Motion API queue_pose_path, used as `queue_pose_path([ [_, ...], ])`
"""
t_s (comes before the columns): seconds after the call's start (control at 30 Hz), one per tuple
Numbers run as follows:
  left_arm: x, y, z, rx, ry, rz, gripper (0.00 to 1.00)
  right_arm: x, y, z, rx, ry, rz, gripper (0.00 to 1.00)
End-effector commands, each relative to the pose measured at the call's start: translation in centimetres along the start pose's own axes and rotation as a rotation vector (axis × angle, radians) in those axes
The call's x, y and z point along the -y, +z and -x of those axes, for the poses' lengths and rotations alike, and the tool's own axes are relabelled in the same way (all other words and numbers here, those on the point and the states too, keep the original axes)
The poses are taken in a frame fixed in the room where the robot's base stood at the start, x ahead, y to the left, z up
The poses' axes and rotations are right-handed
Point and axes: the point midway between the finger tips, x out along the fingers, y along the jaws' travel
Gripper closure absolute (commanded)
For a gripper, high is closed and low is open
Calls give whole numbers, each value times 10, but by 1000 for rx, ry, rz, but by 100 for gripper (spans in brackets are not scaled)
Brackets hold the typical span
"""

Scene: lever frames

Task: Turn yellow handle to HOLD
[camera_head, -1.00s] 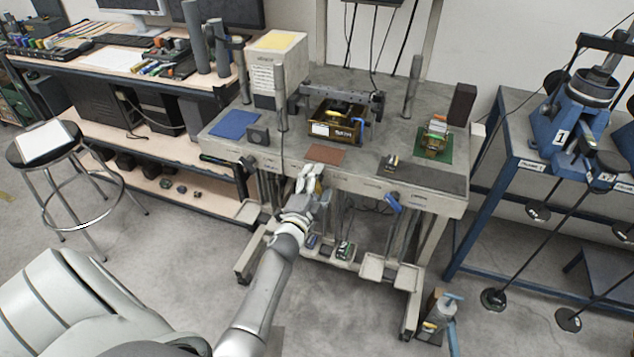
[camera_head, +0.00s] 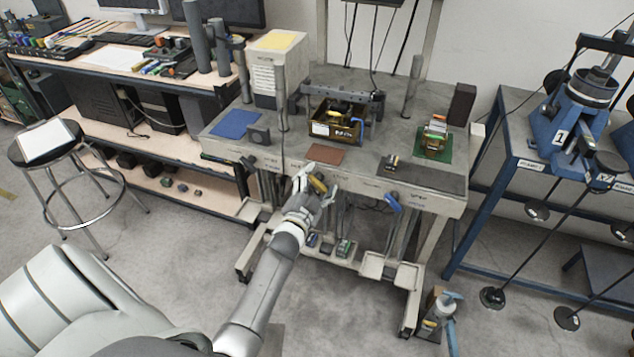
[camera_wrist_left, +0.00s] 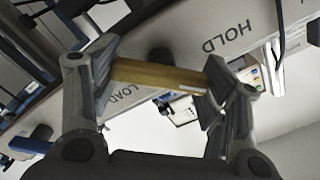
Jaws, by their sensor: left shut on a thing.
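The yellow handle (camera_head: 318,184) is on the front edge of the grey workbench (camera_head: 385,187). My left gripper (camera_head: 316,188) is at the handle, with its fingers around it. In the left wrist view the yellow handle (camera_wrist_left: 160,75) is a bar spanning the gap between the two fingers (camera_wrist_left: 162,85), which are shut on it. The word HOLD (camera_wrist_left: 229,35) is printed on the pale panel to the upper right of the handle. LOAD (camera_wrist_left: 126,93) is below and left of the handle's middle. My right gripper is in neither view.
A blue handle (camera_head: 392,202) hangs from the same front edge, to the right. A dark handle (camera_head: 248,163) is to the left. A brown mat (camera_head: 325,154) and an open bin (camera_head: 336,124) are on the bench above. Bare floor lies in front.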

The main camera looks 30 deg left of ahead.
Motion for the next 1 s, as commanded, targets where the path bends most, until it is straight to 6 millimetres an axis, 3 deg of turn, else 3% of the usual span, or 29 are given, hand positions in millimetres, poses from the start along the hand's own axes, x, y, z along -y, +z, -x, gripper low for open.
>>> queue_pose_path([
  [0.27, 0, -1, 0, -1, -1, 7, 55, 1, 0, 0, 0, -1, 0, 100],
  [0.3, 0, -1, 0, -1, -1, 7, 30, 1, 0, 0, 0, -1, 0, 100],
  [0.47, 0, -1, 0, -1, -1, 6, 9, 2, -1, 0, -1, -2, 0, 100],
  [0.83, 0, 0, 1, 0, 0, 3, 9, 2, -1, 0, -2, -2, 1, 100],
  [1.0, -1, 0, 17, 0, 1, 3, 9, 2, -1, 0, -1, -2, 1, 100],
])
